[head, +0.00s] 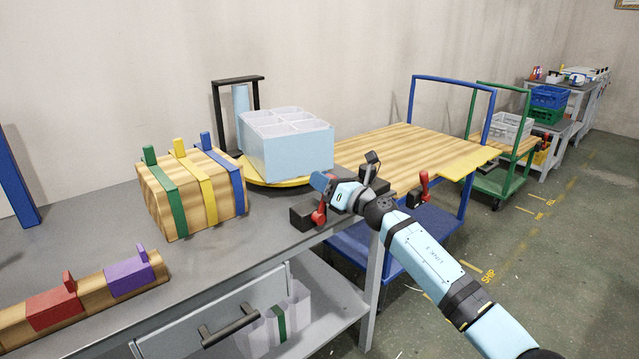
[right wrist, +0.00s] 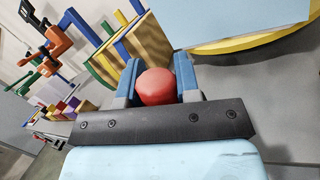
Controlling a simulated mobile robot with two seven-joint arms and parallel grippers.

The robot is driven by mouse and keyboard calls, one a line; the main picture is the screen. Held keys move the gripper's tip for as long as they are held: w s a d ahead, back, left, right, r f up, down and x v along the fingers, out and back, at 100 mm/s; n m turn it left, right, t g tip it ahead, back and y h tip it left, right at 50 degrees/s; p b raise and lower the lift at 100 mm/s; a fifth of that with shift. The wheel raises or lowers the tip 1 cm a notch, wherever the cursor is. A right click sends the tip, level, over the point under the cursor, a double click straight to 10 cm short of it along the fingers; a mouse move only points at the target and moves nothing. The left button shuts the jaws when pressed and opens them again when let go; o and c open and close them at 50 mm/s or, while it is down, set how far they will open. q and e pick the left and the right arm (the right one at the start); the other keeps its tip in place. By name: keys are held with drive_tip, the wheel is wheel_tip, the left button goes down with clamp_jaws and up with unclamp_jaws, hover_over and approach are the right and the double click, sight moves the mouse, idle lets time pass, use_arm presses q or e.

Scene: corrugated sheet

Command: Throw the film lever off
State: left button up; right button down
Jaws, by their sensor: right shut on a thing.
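A red lever (head: 319,216) stands on a black box (head: 301,216) at the front right corner of the grey bench. My right gripper (head: 321,181) is at the top of this lever, its blue fingers shut on the red knob (right wrist: 156,86), as the right wrist view shows. The gripper hides the lever's top in the head view. A second red lever (head: 424,186) stands on another black box beyond my right forearm. I see no label telling which is the film lever. A light blue roll (head: 240,103) stands in a black frame behind the bench. My left gripper is not in view.
A light blue wrapped crate (head: 290,152) stands on a yellow round plate (head: 272,183) behind the gripper. A strapped wooden block (head: 193,194) stands to its left. A blue cart (head: 410,150) adjoins the bench. Orange and black parts (right wrist: 50,48) show at the wrist view's left.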

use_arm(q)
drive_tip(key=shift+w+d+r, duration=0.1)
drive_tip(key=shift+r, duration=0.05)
use_arm(e)
drive_tip(key=shift+d, duration=0.1)
drive_tip(key=c, duration=0.8)
unclamp_jaws()
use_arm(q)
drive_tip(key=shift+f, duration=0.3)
use_arm(e)
drive_tip(key=shift+s+d, duration=0.15)
drive_tip(key=shift+d, duration=0.05)
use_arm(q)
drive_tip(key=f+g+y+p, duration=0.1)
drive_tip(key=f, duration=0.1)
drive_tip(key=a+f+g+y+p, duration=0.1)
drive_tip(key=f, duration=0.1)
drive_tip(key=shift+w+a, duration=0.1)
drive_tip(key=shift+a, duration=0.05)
use_arm(e)
drive_tip(key=v, duration=1.3)
drive_tip(key=shift+s+d+f, duration=0.1)
drive_tip(key=shift+f, duration=0.05)
